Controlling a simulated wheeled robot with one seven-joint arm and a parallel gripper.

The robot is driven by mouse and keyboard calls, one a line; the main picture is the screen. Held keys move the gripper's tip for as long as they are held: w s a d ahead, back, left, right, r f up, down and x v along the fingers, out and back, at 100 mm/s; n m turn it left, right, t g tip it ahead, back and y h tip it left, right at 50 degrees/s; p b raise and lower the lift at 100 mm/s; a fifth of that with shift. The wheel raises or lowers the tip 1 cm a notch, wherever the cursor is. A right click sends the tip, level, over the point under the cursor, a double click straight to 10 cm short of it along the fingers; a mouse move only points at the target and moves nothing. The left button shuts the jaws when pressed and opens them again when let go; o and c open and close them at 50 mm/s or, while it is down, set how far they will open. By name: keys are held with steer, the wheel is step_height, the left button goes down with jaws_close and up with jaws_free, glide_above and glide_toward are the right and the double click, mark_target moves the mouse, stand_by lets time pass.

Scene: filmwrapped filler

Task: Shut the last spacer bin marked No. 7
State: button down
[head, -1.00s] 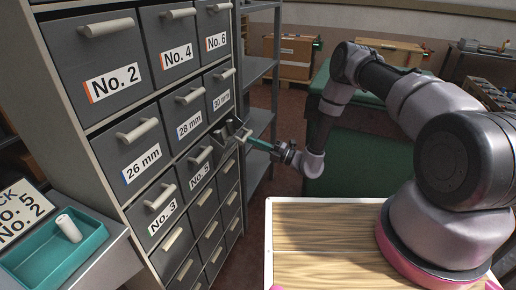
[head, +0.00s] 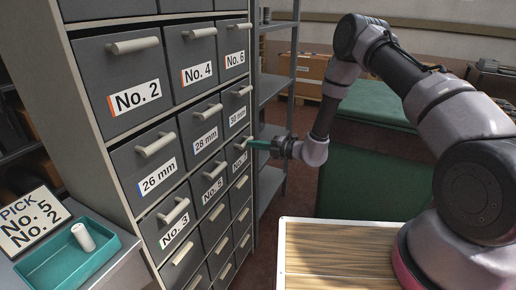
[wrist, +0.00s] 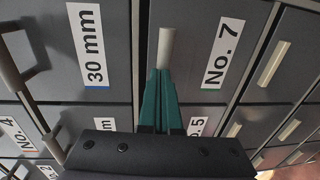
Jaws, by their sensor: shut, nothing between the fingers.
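The No. 7 bin shows its label in the wrist view (wrist: 205,28); in the head view its grey front (head: 230,155) is in the third row, right column, partly behind my fingers. Its front looks about level with its neighbours; a small remaining gap cannot be ruled out. Its pale bar handle (wrist: 166,48) stands just beyond my fingertips. My gripper (wrist: 160,72) has teal fingers closed together, with nothing held. In the head view my gripper (head: 248,144) points at the bin front from the right. Fingertip contact with the handle or front is unclear.
The grey cabinet (head: 66,100) holds several labelled bins, all looking shut. A teal tray (head: 40,278) with a white cylinder (head: 83,237) and a pick sign (head: 30,222) stand at left. An open shelf rack (head: 275,85) is beside the cabinet. A wooden top (head: 335,262) lies at front.

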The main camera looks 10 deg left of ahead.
steer(key=shift+w+a+r, duration=0.15)
steer(key=shift+a+r, duration=0.15)
steer(key=shift+a, duration=0.05)
stand_by(0.4)
steer(key=r+v, duration=0.1)
steer(key=v, duration=1.3)
steer(key=s+d+r+n+g+h, duration=0.25)
steer(key=s+r+n, duration=0.25)
steer(key=r+n, duration=0.5)
steer(key=s+d+r+n+g+h, duration=0.1)
steer(key=s+r+n+g, duration=0.35)
steer(key=r+n, duration=0.6)
steer(key=s+d+r+n+t+h, duration=0.8)
steer(key=s+d+r+n+h, duration=0.2)
steer(key=s+d+r+n, duration=0.5)
steer(key=s+d+r, duration=0.1)
steer(key=d+r, duration=0.2)
steer(key=d, duration=0.1)
steer(key=shift+s+d+r, duration=0.2)
steer(key=shift+s+r, duration=0.05)
steer(key=shift+s, duration=0.1)
